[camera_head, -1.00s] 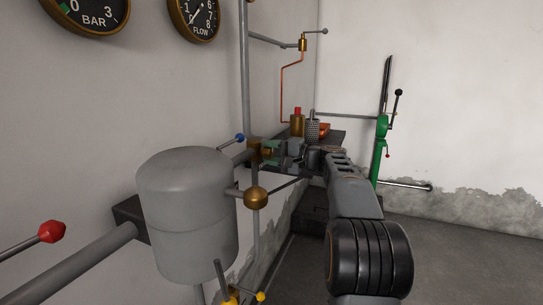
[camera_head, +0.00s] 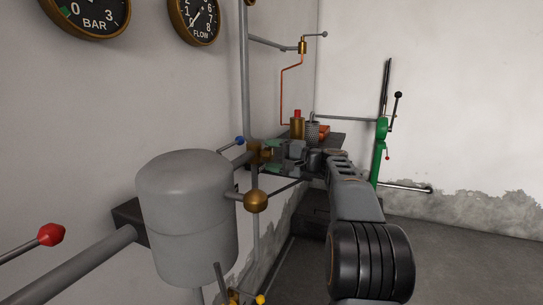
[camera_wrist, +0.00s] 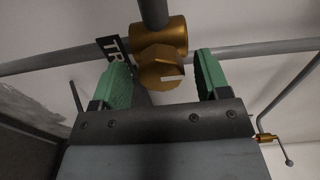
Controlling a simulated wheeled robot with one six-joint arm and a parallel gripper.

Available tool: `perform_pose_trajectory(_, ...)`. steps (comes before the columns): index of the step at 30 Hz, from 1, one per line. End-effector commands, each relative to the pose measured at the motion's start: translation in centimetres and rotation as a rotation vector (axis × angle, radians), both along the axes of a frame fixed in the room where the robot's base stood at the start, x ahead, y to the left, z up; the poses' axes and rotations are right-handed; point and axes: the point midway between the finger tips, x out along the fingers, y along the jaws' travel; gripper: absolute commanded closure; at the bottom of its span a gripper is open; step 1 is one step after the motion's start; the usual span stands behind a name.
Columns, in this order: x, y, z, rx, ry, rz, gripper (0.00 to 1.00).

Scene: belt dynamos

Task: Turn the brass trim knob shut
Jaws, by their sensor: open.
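The brass trim knob (camera_wrist: 160,70) is a faceted brass piece with a white mark on its face, in front of a brass fitting (camera_wrist: 165,33) on a grey pipe. It shows between my two green fingers in the wrist view. My gripper (camera_wrist: 159,62) is open, with a gap visible on each side of the knob. I cannot tell how deep the knob sits between the fingers. A dark tag (camera_wrist: 110,47) with the letters "TR" is partly hidden by the left finger. In the head view my gripper (camera_head: 270,156) is at the brass fitting on the pipe, partly covering it.
A grey tank (camera_head: 187,215) stands left of my gripper, with a blue-tipped lever (camera_head: 239,140) above it. A brass ball joint (camera_head: 256,201) sits below. A bench (camera_head: 325,140) with brass and grey parts lies behind my arm. A green lever stand (camera_head: 380,150) is at right.

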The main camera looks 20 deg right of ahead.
Motion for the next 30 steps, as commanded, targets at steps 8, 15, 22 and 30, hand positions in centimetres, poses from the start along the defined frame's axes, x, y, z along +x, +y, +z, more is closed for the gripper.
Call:
perform_pose_trajectory(8,-3.5,-3.3,0.3,0.001,0.001,-0.005,0.31)
perform_pose_trajectory(15,-7.0,-6.5,0.2,0.001,0.001,-0.005,0.31)
perform_pose_trajectory(22,-9.1,-8.5,0.1,-0.001,0.000,-0.003,0.31)
perform_pose_trajectory(30,-9.9,-9.1,0.0,0.000,0.000,-0.001,0.31)
